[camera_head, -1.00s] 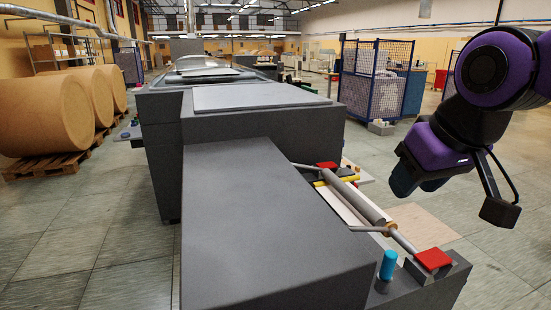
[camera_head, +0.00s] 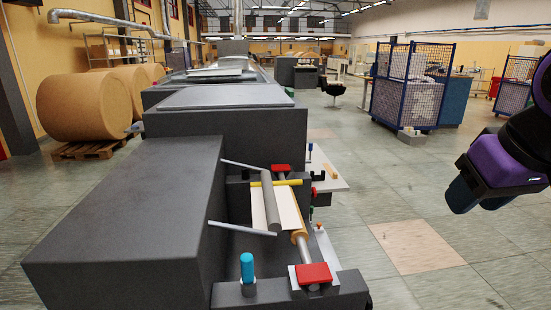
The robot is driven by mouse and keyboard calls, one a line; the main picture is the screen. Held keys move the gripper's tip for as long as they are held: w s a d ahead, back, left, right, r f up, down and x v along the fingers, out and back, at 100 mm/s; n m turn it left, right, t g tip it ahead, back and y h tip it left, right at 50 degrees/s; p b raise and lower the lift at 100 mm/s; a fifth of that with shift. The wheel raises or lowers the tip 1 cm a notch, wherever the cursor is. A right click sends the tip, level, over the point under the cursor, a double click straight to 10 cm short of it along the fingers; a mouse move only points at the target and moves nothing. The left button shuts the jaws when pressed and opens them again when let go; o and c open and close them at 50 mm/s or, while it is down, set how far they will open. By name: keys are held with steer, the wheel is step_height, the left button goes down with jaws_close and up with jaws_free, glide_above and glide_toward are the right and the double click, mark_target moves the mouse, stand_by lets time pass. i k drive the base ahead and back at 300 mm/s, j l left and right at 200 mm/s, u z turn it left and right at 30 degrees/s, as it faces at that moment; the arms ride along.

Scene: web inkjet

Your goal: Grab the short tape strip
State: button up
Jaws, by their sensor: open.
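My gripper (camera_head: 464,194) is dark and rounded below a purple wrist at the right edge. It is open and empty, in the air well to the right of the machine, touching nothing. Part of the wrist is cut off by the frame. I cannot tell whether this yellow strip is the short tape strip. No other tape strip is clear at this size.
A turquoise cylinder (camera_head: 247,267) and a red block (camera_head: 313,273) are at the machine's near end. A white side shelf (camera_head: 328,182) holds small items. Grey machine housing (camera_head: 130,210) fills the left. Floor right of the machine is clear; blue cages (camera_head: 408,90) stand behind.

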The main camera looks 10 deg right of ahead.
mark_target(330, 168)
steer(key=i+l, duration=0.15)
steer(key=l, duration=0.25)
steer(key=i+l, duration=0.1)
steer(key=l, duration=0.35)
steer(key=i+l, duration=0.15)
steer(key=l, duration=0.25)
steer(key=i+l, duration=0.15)
steer(key=l, duration=0.25)
steer(key=i+l, duration=0.15)
steer(key=l, duration=0.25)
steer(key=i+l, duration=0.4)
steer(key=i, duration=0.15)
steer(key=i+l+u, duration=0.1)
steer(key=i+l, duration=0.25)
steer(key=i, duration=0.2)
steer(key=i+l, duration=0.6)
steer(key=i, duration=1.2)
steer(key=i+j+u, duration=0.05)
steer(key=j, duration=0.05)
